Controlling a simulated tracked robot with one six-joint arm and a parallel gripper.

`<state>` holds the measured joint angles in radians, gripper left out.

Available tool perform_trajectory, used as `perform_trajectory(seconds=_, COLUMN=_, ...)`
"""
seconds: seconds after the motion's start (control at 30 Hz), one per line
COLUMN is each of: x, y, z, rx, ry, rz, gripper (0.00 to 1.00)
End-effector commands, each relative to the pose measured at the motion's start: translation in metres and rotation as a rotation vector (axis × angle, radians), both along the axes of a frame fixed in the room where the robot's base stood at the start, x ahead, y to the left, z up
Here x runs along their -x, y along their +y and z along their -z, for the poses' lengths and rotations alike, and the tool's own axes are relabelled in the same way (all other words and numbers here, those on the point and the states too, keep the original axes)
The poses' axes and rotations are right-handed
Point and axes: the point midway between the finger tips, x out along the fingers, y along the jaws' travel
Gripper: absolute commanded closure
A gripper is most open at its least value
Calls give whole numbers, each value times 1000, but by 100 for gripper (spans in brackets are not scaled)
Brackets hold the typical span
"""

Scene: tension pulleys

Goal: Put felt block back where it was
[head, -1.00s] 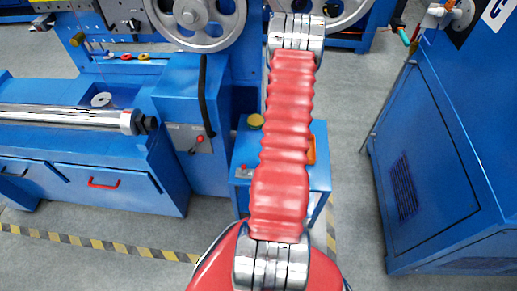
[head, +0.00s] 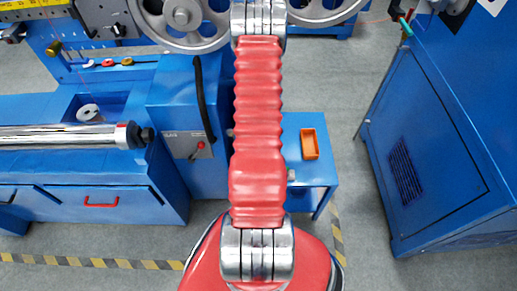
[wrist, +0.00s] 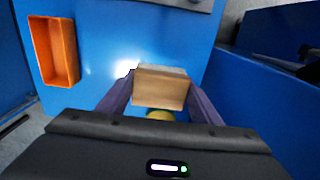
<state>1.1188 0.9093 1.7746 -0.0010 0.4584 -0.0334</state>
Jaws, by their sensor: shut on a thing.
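The felt block (wrist: 160,88) looks like a tan-brown block with a paler top face in the wrist view. My gripper (wrist: 160,92) is shut on it, with one dark finger on each side. Block and gripper are over a blue surface; the gap between block and surface cannot be judged.
An orange tray (head: 310,143) stands on the small blue table (head: 318,174); the wrist view shows it upper left. A yellow round thing (wrist: 160,114) shows just below the block. A blue cabinet (head: 430,160) stands at the right, with grey floor between.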

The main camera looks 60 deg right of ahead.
Motion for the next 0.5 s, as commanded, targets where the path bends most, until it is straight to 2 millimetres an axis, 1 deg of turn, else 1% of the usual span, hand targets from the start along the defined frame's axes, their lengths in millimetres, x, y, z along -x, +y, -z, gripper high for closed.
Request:
perform_trajectory(seconds=0.13, x=5, y=-2, z=2, rx=0, ry=0, rz=9, gripper=63)
perform_trajectory(seconds=0.23, x=6, y=-2, z=9, rx=-1, ry=0, rz=12, gripper=63)
perform_trajectory(seconds=0.5, x=7, y=-3, z=48, rx=-1, ry=0, rz=14, gripper=63)
